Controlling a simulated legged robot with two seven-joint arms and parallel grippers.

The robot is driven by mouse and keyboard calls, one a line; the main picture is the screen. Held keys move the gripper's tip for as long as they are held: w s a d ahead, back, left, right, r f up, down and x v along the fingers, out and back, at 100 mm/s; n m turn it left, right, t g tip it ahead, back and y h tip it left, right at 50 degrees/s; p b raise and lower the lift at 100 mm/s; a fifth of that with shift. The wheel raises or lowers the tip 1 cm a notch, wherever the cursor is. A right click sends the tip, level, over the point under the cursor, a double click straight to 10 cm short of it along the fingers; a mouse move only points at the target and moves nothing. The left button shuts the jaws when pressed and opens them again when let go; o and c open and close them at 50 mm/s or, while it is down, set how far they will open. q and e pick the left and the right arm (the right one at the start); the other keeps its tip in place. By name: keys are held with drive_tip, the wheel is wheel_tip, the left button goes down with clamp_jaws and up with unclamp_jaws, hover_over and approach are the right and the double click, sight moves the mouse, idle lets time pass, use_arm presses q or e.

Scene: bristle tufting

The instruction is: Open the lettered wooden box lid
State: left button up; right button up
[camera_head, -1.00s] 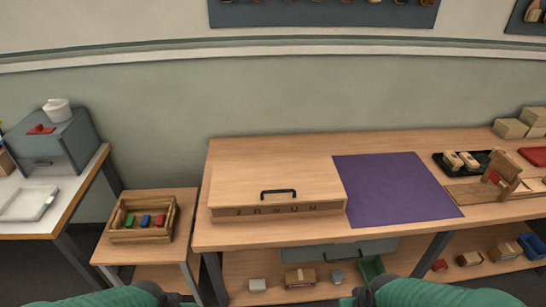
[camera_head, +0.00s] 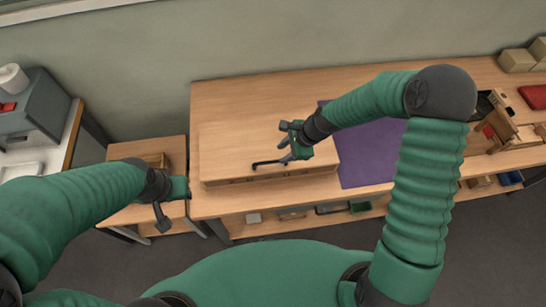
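The lettered wooden box (camera_head: 232,148) sits on the left half of the workbench, with its lid down. Its dark handle (camera_head: 268,163) is near the front edge of the lid. The letters on its front face are too small to read here. My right gripper (camera_head: 291,152) is over the lid at the right end of the handle, very close to it. I cannot tell whether its fingers touch or hold the handle. My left gripper (camera_head: 162,217) hangs over the small side table's front, left of the workbench; its finger opening is not clear.
A purple mat (camera_head: 370,143) lies right of the box, partly behind my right arm. A small side table (camera_head: 172,147) with a wooden crate (camera_head: 152,159) stands left. A wooden fixture (camera_head: 505,122) is at the right. Shelf items sit below the bench (camera_head: 240,92).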

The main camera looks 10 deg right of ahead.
sight(273, 162)
drive_tip(key=x, duration=0.3)
drive_tip(key=p+x, duration=0.1)
drive_tip(key=x, duration=0.5)
drive_tip(key=shift+w+f, duration=0.35)
drive_tip(key=shift+w, duration=0.05)
drive_tip(key=shift+s+r, duration=0.1)
drive_tip(key=shift+s, duration=0.15)
drive_tip(key=shift+c, duration=0.2)
drive_tip(key=shift+w, duration=0.15)
clamp_jaws()
